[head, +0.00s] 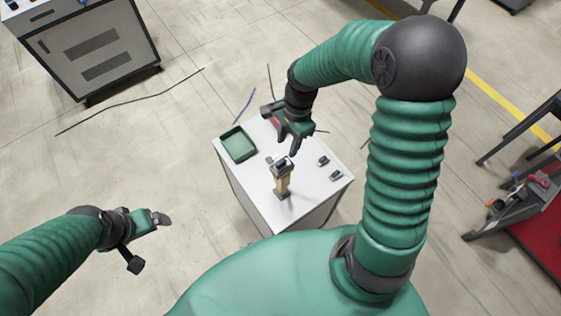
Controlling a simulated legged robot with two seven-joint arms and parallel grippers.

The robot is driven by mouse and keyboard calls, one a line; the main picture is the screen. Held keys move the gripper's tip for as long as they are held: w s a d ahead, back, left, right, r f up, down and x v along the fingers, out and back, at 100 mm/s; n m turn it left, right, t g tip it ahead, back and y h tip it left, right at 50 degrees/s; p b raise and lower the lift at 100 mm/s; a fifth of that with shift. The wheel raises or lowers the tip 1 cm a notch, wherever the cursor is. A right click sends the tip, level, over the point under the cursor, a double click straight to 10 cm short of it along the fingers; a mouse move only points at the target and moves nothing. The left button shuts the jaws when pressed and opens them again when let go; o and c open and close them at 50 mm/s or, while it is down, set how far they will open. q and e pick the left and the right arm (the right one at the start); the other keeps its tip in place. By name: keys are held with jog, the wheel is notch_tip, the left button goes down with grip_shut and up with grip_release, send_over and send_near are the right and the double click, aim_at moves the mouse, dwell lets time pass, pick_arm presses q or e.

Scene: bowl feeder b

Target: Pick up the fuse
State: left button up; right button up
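I cannot tell for sure which small part is the fuse. A small dark-topped piece (282,163) sits on top of a tan upright post (283,182) on the white cabinet top. Two small dark parts lie to its right, one farther back (323,160) and one nearer (336,175). A small grey part (269,160) lies left of the post. My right gripper (280,130) is above the back of the cabinet, its fingers spread and apparently empty; one finger points down just beyond the post. My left gripper (148,242) is open and empty, left of the cabinet over the floor.
A green tray (238,144) lies on the left of the white cabinet top (255,179). A bit of red shows behind my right gripper. A grey machine cabinet (95,48) stands at the back left. A rack with red (540,205) is at the right. Cables lie on the floor.

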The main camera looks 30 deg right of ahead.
send_over(283, 160)
jog(key=w, duration=0.1)
jog(key=f, duration=0.5)
jog(key=shift+d+p, duration=0.3)
jog(key=f, duration=0.1)
jog(key=s+f+p, duration=0.1)
jog(key=f, duration=0.1)
jog(key=f+p, duration=0.1)
jog(key=shift+s+a+f, duration=0.15)
jog(key=shift+a, duration=0.15)
jog(key=shift+a+f, duration=0.1)
jog(key=shift+f, duration=0.1)
jog(key=shift+c, duration=0.3)
jog(key=shift+w, duration=0.25)
jog(key=c, duration=0.5)
jog(key=shift+d, duration=0.2)
grip_shut()
pick_arm(q)
jog(key=r, duration=0.1)
jog(key=w+d+r, duration=0.1)
jog(key=shift+w+r, duration=0.15)
jog(key=shift+r, duration=0.15)
pick_arm(e)
jog(key=shift+s, duration=0.15)
